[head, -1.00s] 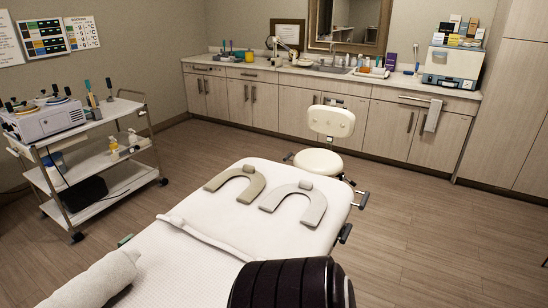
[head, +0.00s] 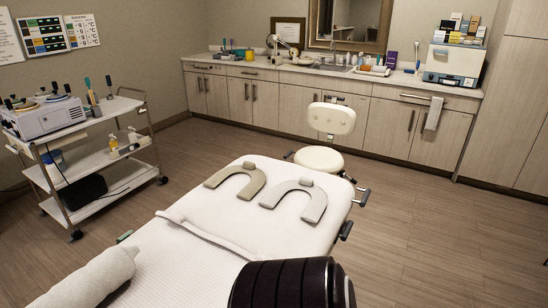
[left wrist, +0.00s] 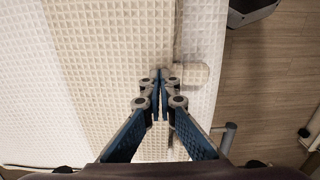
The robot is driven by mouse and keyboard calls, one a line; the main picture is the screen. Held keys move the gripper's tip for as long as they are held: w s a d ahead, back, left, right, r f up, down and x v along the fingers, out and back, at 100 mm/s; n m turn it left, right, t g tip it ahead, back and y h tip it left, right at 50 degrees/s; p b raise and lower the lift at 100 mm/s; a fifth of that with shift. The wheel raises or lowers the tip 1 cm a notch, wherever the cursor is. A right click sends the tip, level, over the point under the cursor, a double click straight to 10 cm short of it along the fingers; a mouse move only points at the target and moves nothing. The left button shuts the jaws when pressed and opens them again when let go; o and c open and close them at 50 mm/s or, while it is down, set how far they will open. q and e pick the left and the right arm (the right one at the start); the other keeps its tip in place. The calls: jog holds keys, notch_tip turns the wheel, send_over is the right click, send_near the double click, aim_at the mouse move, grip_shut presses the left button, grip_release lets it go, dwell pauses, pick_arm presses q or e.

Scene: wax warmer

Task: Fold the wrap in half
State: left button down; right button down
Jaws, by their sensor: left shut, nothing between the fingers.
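The wrap appears to be the white waffle-textured cloth on the treatment bed, and it shows in the head view (head: 175,262). A narrow raised band (head: 205,236) runs across the bed there. In the left wrist view, waffle cloth (left wrist: 100,60) fills the left and middle, with a seam or layer edge on its left. My left gripper (left wrist: 160,82) is shut and empty over the cloth, beside a pale rounded tab (left wrist: 190,75). I cannot tell whether the fingertips touch the cloth. My left gripper is outside the head view. My right gripper is in no view.
A rolled white towel (head: 90,280) lies on the bed at lower left. Two horseshoe-shaped pads, one olive (head: 256,184) and one pale grey (head: 317,207), lie at the far end. A cart (head: 110,170) stands left, a stool (head: 320,160) beyond the bed. Floor is clear at right.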

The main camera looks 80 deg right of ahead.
pick_arm(q)
jog(key=shift+r, duration=0.1)
jog(key=shift+r+p, duration=1.35)
jog(key=shift+r, duration=1.05)
notch_tip(320, 180, up, 12)
